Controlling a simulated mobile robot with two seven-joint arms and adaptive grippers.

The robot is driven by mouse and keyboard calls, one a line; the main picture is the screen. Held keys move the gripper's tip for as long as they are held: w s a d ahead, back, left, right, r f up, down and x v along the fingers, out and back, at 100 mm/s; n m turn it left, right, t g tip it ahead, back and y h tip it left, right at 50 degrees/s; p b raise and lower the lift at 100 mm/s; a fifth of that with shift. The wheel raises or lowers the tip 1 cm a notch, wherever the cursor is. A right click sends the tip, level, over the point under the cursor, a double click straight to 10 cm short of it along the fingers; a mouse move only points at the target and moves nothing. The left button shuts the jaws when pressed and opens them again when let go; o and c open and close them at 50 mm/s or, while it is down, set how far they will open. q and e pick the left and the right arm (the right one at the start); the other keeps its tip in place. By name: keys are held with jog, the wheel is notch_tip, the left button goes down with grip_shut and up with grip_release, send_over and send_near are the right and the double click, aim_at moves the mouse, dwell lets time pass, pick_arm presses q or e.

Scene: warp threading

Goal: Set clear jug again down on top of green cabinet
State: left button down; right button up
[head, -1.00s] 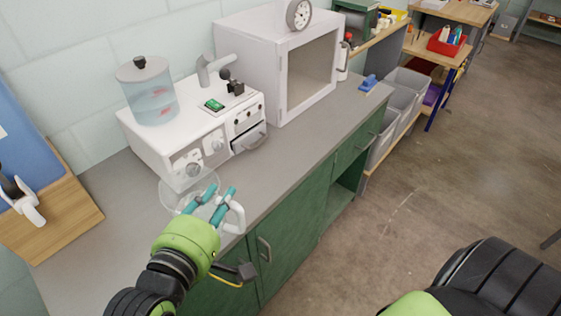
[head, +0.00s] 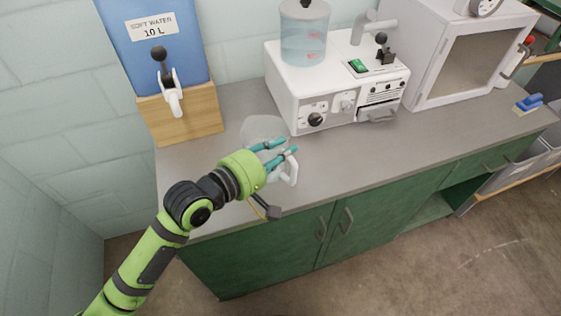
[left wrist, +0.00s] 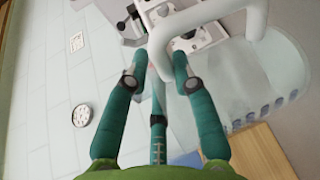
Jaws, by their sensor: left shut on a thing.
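The clear jug (head: 262,130) is see-through with a white handle. It is over the grey top of the green cabinet (head: 225,190), in front of the white machine's left end. My left gripper (head: 281,156) is shut on the jug's handle, with teal fingers around it. In the left wrist view, the white handle crosses between the fingertips (left wrist: 160,72), and the clear body (left wrist: 262,75) is at the right. I cannot tell whether the jug's base touches the top. My right gripper is out of view.
A white machine (head: 290,105) with a clear water tank (head: 304,38) stands behind the jug. A blue soft water container (head: 185,60) on a wooden block (head: 195,125) is at the left. A white cabinet with a window (head: 470,65) stands right. The grey top is free right of the gripper.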

pick_arm(q)
jog(key=shift+f, duration=1.95)
jog(key=c, duration=1)
grip_release()
jog(key=shift+f, duration=0.2)
jog(key=shift+r+p+v, duration=0.2)
jog(key=shift+p+v, duration=2.25)
jog(key=shift+v, duration=3.65)
jog(key=shift+d, duration=0.1)
